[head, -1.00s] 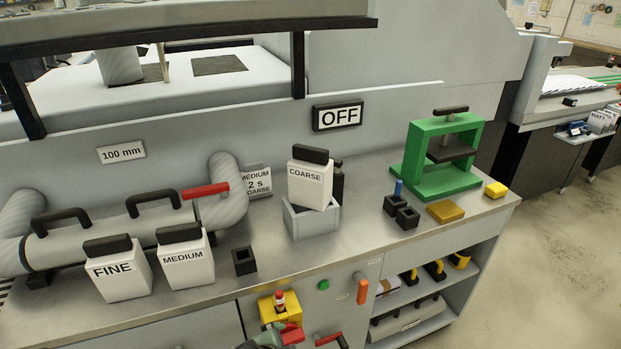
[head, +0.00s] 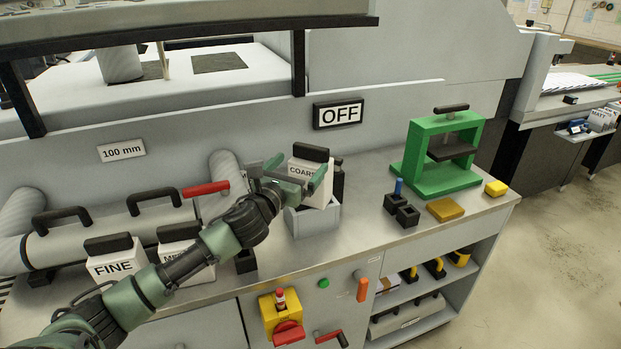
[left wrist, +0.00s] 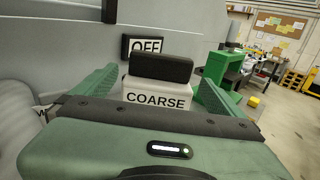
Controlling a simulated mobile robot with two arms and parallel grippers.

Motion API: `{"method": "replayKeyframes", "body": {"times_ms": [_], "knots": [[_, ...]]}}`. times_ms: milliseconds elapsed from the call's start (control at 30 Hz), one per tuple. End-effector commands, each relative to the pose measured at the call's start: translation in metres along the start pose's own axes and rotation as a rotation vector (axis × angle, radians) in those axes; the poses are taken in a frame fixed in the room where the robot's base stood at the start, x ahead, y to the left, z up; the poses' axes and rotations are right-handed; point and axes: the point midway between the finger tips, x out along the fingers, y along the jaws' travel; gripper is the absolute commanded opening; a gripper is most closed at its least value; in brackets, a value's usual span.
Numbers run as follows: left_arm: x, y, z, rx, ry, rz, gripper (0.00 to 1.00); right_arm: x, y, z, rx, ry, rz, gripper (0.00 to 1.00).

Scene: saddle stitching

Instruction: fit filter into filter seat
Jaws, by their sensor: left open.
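The white filter labelled COARSE (head: 311,153) has a black top grip and stands with its lower part in a grey open-topped box (head: 316,220) on the counter. I cannot tell how deep it sits or whether that box is the filter seat. My left gripper (head: 297,172) is open, with its green fingers on either side of the COARSE filter. The left wrist view shows the filter (left wrist: 158,92) between the spread fingers. FINE (head: 115,265) and MEDIUM (head: 172,236) filters stand at the left, MEDIUM partly hidden by my arm. My right gripper is not in view.
A grey pipe housing with a red lever (head: 205,189) lies behind my left arm. An OFF sign (head: 339,115) is on the wall. The counter's front strip beside the box is clear.

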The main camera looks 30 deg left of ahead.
Motion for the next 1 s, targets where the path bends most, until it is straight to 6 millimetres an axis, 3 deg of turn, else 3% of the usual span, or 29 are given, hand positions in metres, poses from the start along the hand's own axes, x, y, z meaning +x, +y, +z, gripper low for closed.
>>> {"method": "replayKeyframes", "body": {"times_ms": [533,867,1000], "knots": [[0.064,0.000,0.002,-0.004,0.001,0.000,1.00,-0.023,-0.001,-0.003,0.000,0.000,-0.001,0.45],[0.071,0.000,0.000,-0.002,0.002,-0.001,1.00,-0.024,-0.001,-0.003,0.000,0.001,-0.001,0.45],[0.071,0.000,0.000,-0.002,0.002,-0.001,0.64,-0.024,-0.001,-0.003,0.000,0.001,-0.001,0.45]]}}
